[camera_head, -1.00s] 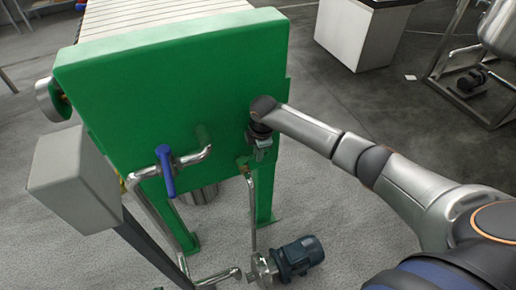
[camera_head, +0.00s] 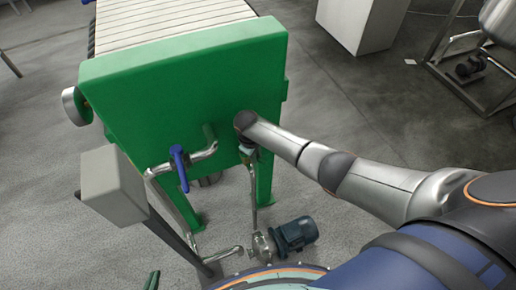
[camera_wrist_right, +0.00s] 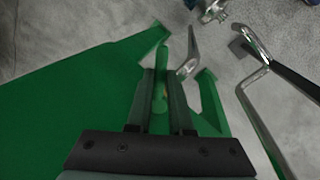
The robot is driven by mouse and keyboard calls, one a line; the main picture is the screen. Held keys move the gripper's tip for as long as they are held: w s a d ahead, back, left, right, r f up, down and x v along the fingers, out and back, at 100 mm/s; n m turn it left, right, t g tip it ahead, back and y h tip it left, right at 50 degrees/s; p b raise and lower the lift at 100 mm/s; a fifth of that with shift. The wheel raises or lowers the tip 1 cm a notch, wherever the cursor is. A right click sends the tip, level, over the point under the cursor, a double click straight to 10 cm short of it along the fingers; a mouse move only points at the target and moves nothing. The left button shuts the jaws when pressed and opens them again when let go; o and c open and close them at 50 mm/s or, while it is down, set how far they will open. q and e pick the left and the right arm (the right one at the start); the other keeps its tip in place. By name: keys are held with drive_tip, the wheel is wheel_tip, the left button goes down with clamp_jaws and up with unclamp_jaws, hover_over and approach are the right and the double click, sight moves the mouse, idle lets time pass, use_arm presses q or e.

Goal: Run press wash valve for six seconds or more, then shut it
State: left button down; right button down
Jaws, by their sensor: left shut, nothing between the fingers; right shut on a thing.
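The press end plate (camera_head: 150,95) is a green slab in the head view. A thin riser pipe (camera_head: 253,195) climbs from a pump to the plate's lower right; its top fitting is hidden behind my right gripper (camera_head: 247,153). In the right wrist view, my right gripper (camera_wrist_right: 160,100) is shut on a narrow green bar (camera_wrist_right: 162,62), apparently the wash valve's lever. Its exact angle and the valve body are unclear. My left gripper (camera_head: 152,280) shows only as a small green-grey tip at the bottom edge of the head view, shut and empty.
A blue handle (camera_head: 179,168) sits on a steel pipe left of my right gripper. A grey box (camera_head: 113,185) on a post stands further left. A blue pump motor (camera_head: 297,233) is on the floor.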

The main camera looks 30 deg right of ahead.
drive_tip(key=shift+s+a+m+g, duration=0.15)
drive_tip(key=shift+a+m, duration=0.25)
drive_tip(key=shift+m, duration=0.45)
drive_tip(key=shift+a+m+g, duration=0.2)
drive_tip(key=shift+a+m, duration=0.15)
drive_tip(key=shift+m, duration=0.55)
drive_tip(key=shift+s+a+m+g, duration=0.15)
drive_tip(key=shift+a+m, duration=0.25)
drive_tip(key=shift+m, duration=0.45)
drive_tip(key=shift+w, duration=0.1)
drive_tip(key=c, duration=0.8)
unclamp_jaws()
drive_tip(key=shift+r, duration=0.1)
